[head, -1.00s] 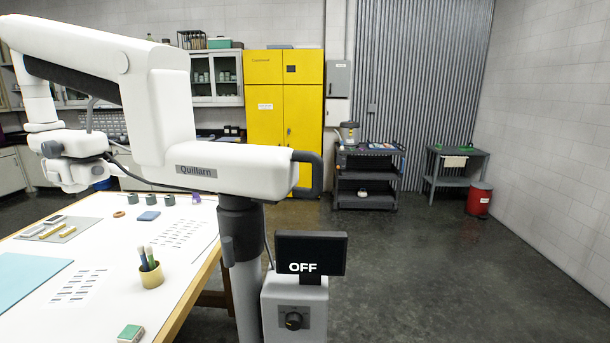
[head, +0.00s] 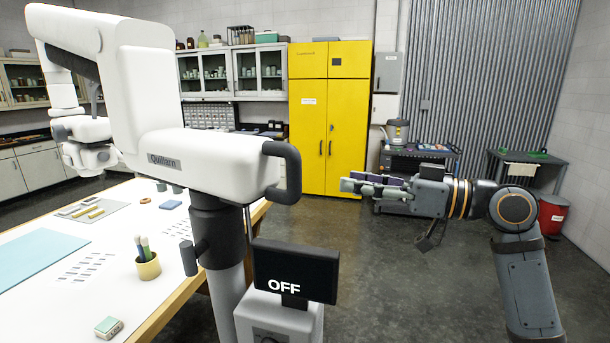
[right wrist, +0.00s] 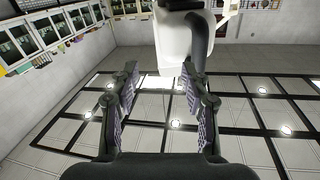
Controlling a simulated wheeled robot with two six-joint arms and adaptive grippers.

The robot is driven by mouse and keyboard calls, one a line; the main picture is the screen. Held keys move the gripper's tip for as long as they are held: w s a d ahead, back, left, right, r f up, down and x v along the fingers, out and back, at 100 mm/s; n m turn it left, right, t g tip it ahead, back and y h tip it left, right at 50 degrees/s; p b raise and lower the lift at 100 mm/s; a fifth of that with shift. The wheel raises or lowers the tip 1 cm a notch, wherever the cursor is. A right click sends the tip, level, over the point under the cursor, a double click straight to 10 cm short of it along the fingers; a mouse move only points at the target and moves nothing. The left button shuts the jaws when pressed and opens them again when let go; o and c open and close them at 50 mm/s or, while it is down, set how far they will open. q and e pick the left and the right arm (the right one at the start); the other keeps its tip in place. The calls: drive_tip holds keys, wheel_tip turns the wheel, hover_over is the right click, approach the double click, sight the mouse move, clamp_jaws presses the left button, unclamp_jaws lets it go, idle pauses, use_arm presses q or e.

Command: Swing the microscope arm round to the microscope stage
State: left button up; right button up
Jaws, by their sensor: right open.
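The white microscope arm (head: 215,155), labelled Quillarn, sits on a dark collar and grey column (head: 228,268). It reaches left over the white table, with its optical head (head: 88,142) at the far left. A dark loop handle (head: 289,172) is on its right end. My right gripper (head: 346,186) is open and empty, to the right of the handle and apart from it, fingers pointing left. In the right wrist view, the handle (right wrist: 198,42) and white arm end (right wrist: 172,42) show beyond the open fingers. I cannot pick out the microscope stage for certain. My left gripper is not in view.
A screen reading OFF (head: 296,270) stands on the base, below the handle. The table (head: 120,222) holds a pen cup (head: 148,268) and small items. A yellow cabinet (head: 330,115), dark cart (head: 420,158) and red bin (head: 552,214) stand behind. Floor right of the base is open.

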sight(293, 166)
drive_tip(key=s+a+r+n+g+y, duration=0.1)
drive_tip(key=s+r+n+g, duration=0.15)
drive_tip(key=s, duration=0.25)
drive_tip(key=p+x, duration=0.1)
drive_tip(key=x, duration=0.2)
drive_tip(key=p+x, duration=0.2)
drive_tip(key=x, duration=0.2)
drive_tip(key=p+x, duration=0.2)
drive_tip(key=x, duration=0.1)
drive_tip(key=shift+w+a+r, duration=0.1)
drive_tip(key=shift+a+r, duration=0.2)
drive_tip(key=shift+a, duration=0.05)
drive_tip(key=shift+w+a+f, duration=0.15)
drive_tip(key=shift+a, duration=0.1)
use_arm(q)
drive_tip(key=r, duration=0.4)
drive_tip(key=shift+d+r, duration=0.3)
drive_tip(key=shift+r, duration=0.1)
use_arm(e)
drive_tip(key=shift+c, duration=0.4)
clamp_jaws()
